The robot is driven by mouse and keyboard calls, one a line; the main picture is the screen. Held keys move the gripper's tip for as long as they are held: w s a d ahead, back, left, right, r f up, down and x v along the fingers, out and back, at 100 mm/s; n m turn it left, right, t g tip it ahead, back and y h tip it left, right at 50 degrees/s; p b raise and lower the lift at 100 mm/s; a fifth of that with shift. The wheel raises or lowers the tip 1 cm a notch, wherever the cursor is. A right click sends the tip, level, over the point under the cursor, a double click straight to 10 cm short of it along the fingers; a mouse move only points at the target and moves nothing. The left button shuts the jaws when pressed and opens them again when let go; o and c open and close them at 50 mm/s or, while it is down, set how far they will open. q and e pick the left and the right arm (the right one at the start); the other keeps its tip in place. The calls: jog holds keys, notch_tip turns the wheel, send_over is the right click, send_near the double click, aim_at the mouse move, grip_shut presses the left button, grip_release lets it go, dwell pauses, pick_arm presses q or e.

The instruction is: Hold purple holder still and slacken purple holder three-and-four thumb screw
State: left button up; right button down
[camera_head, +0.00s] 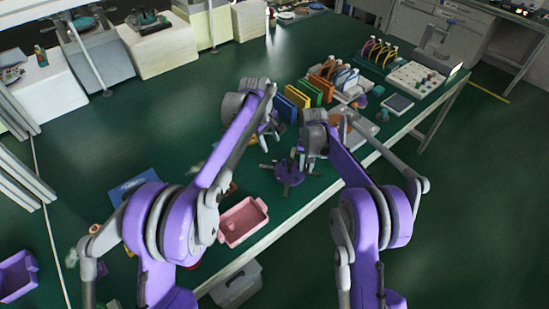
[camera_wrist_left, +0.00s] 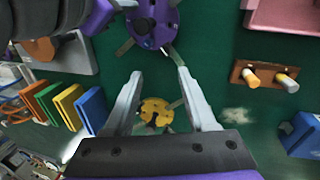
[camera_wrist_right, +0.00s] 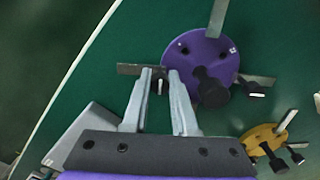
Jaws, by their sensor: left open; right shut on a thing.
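The purple holder (camera_head: 290,170) is a round disc with metal strips sticking out and black knobs, lying on the green table. It shows in the left wrist view (camera_wrist_left: 150,30) at the top and in the right wrist view (camera_wrist_right: 195,50) with its strips and dark knobs. My right gripper (camera_wrist_right: 160,71) is shut at the holder's edge, around a small dark part beside a metal strip; which part exactly is hard to tell. My left gripper (camera_wrist_left: 158,72) is open and empty, apart from the purple holder, over the table. The numbers on the screws are not legible.
A yellow holder (camera_wrist_left: 157,111) lies beside the purple one and also shows in the right wrist view (camera_wrist_right: 264,137). A pink tray (camera_head: 243,222) stands near the front edge. Coloured upright plates (camera_head: 308,93) stand behind. A wooden block with two pegs (camera_wrist_left: 264,76) lies nearby.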

aim_at(274, 161)
pick_arm(q)
jog(key=f+m, duration=0.3)
jog(key=m, duration=0.6)
jog(key=d+f+m+g+y, duration=0.1)
jog(key=f+m, duration=0.2)
jog(key=m, duration=0.7)
jog(key=w+f+m, duration=0.1)
jog(key=f+m, duration=0.3)
jog(key=m, duration=0.6)
jog(key=shift+d+g+y, duration=0.2)
jog(key=shift+g+y, duration=0.1)
jog(key=shift+g, duration=0.1)
jog(key=shift+c, duration=0.2)
grip_shut()
